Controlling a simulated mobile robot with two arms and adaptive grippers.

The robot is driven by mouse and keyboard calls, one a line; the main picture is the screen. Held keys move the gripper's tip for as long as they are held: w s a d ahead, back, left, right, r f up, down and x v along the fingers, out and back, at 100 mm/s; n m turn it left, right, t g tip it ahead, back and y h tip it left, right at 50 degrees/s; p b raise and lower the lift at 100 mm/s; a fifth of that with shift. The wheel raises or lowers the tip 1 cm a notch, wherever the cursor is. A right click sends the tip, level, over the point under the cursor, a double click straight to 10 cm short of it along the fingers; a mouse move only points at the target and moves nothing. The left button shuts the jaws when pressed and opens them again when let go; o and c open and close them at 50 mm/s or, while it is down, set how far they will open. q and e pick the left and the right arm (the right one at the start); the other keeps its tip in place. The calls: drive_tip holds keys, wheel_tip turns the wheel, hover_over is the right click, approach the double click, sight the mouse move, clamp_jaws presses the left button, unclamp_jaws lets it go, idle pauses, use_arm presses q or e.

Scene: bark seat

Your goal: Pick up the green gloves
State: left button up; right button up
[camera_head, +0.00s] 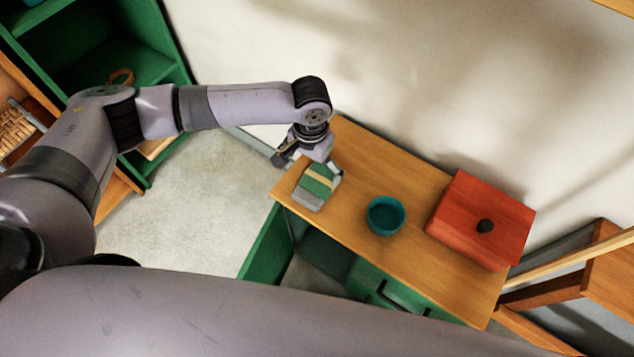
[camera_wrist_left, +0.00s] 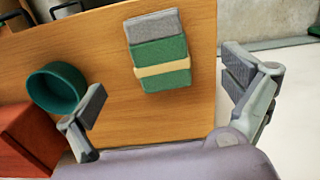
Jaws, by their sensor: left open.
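The green gloves (camera_head: 318,184) lie as a folded bundle near the left end of the wooden tabletop, green with a cream band and a grey end. They also show in the left wrist view (camera_wrist_left: 161,55), flat on the wood beyond the fingers. My left gripper (camera_head: 308,160) is over the table's left end, close to the gloves' upper edge in the head view. In the left wrist view my left gripper (camera_wrist_left: 168,95) has its fingers wide apart with nothing between them. My right gripper is not in view.
A teal bowl (camera_head: 385,216) stands right of the gloves on the wooden table (camera_head: 414,178). A red box (camera_head: 482,220) with a black knob sits at the table's right end. Green shelving (camera_head: 160,62) stands at the upper left, and a wooden chair (camera_head: 585,283) is at the right.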

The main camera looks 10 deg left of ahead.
sight(315, 185)
use_arm(q)
drive_tip(key=f, duration=0.8)
drive_tip(key=shift+w+d+f+b, duration=0.25)
drive_tip(key=shift+f+b, duration=0.05)
drive_tip(key=shift+c, duration=0.3)
drive_tip(key=c, duration=1.2)
